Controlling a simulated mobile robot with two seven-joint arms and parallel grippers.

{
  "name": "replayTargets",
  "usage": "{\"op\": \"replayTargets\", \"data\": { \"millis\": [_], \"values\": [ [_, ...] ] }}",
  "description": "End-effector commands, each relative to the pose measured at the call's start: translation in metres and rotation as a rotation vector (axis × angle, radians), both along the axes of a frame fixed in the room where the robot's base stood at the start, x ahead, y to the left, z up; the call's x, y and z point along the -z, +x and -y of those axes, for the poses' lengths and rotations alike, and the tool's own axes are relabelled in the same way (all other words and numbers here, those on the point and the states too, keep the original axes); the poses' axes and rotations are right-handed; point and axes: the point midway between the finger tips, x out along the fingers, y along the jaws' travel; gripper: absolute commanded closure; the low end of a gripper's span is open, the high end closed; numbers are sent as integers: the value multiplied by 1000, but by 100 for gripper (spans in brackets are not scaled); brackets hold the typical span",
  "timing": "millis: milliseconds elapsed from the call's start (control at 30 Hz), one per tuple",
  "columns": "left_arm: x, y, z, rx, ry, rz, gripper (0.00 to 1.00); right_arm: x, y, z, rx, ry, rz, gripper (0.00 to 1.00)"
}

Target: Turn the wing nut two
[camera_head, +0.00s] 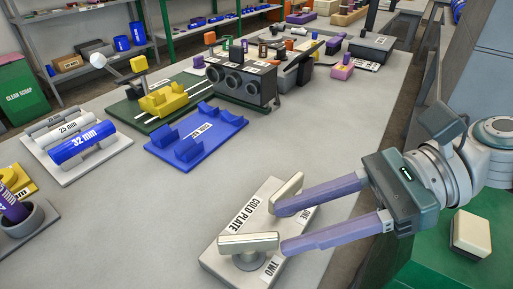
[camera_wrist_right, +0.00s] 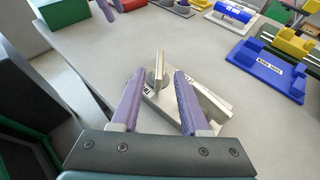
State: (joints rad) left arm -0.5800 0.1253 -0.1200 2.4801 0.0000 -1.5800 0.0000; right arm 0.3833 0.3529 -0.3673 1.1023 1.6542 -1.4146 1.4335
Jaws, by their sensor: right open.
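The cold plate (camera_head: 215,262) is a light slab at the table's front with two pale wing nuts. Wing nut two (camera_head: 248,241) stands near its TWO label, its bar running left to right. Wing nut one (camera_head: 288,192) stands at the far end, its bar slanted. My right gripper (camera_head: 283,226) is open and comes in from the right, its purple fingers over the plate. In the wrist view, wing nut two (camera_wrist_right: 158,68) shows just past the gap between the fingertips; wing nut one (camera_wrist_right: 205,100) is partly behind the right finger. Purple fingers, apparently my left gripper (camera_wrist_right: 112,10), show only at the top edge.
Beyond the plate lie a blue cradle (camera_head: 222,123), a white rack with a blue 32 mm pipe (camera_head: 82,143), a yellow fixture on a green board (camera_head: 128,112) and a dark machine (camera_head: 240,92). The table (camera_head: 140,220) left of the plate is clear.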

Motion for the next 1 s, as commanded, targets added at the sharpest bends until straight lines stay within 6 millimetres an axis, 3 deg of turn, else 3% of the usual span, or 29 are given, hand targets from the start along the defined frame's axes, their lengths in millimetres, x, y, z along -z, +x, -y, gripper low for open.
{"op": "replayTargets", "data": {
  "millis": [233, 633, 767, 900, 1000],
  "values": [
    [0, 0, 1, -3, -4, 0, 50, -12, 1, 30, 0, 0, 0, 55],
    [-3, 0, 3, -6, -9, 0, 50, -13, -2, 31, -16, -8, 15, 55],
    [-18, 0, 3, -6, -9, 0, 50, -7, -29, 21, -142, -88, 158, 55],
    [-48, 0, 2, -6, -8, 0, 50, 1, -79, 13, -425, -256, 508, 55],
    [-70, 0, 2, -4, -7, 0, 50, -3, -105, 19, -649, -408, 794, 55]
  ]
}}
